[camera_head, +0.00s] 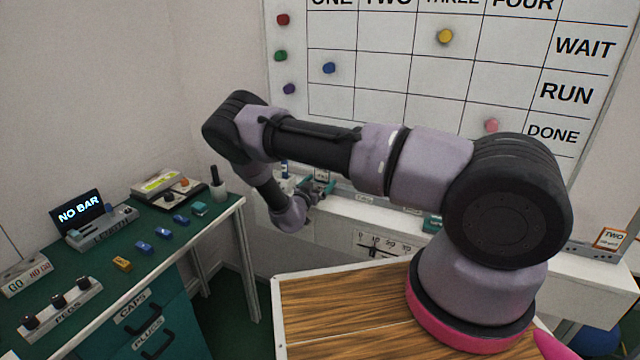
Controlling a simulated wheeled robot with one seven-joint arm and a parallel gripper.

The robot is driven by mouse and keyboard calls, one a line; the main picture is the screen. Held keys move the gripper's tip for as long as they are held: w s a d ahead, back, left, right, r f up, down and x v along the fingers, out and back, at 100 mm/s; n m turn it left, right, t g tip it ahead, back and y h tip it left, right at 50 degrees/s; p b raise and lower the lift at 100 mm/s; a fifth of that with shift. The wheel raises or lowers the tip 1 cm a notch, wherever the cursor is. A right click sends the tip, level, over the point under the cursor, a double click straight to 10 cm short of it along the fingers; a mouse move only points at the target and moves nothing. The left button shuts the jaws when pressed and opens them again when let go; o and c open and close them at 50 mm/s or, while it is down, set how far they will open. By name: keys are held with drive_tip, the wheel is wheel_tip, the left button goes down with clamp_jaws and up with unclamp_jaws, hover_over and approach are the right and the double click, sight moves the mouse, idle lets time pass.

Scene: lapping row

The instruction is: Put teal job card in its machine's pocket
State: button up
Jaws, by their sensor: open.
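My arm reaches left across the picture and bends down, so my gripper (318,188) is small and far off at the white ledge below the board. Its jaws are open. Small teal and white shapes show around the jaws; I cannot tell whether one of them is the teal job card. Another small teal piece (432,223) shows on the ledge, partly hidden behind my arm; I cannot tell whether it is a card. An orange-edged card marked TWO (612,238) stands at the ledge's right end. I cannot make out a machine's pocket clearly.
A whiteboard (390,98) with coloured magnets rises behind the ledge (350,211). A green-topped bench (195,232) on the left holds blocks, a PEGS rack (62,308), a NO BAR display (78,211) and a cup (219,187). A scale (385,246) is on the ledge's front.

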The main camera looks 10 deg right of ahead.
drive_tip(key=v, duration=1.2)
drive_tip(key=w+r+m+g+y, duration=0.1)
drive_tip(key=w+r+g+y, duration=0.2)
drive_tip(key=r, duration=0.5)
drive_tip(key=w+r+m+g+y, duration=0.2)
drive_tip(key=w+r+y, duration=0.2)
drive_tip(key=r, duration=0.5)
drive_tip(key=s+d+r+n+y, duration=0.1)
drive_tip(key=s+r+y, duration=0.2)
drive_tip(key=r, duration=0.6)
drive_tip(key=s+d+r+n+y, duration=0.1)
drive_tip(key=s+r+y, duration=0.1)
drive_tip(key=r, duration=0.7)
drive_tip(key=s+d+r+n+g+y, duration=0.15)
drive_tip(key=s+d+r, duration=0.25)
drive_tip(key=s+r, duration=0.8)
drive_tip(key=s+d+n, duration=0.1)
drive_tip(key=s+d, duration=0.2)
drive_tip(key=s, duration=0.7)
drive_tip(key=s+d+r+n+h, duration=0.1)
drive_tip(key=s+d, duration=0.3)
drive_tip(key=s, duration=0.6)
drive_tip(key=shift+s+g, duration=0.2)
drive_tip(key=shift+g, duration=0.25)
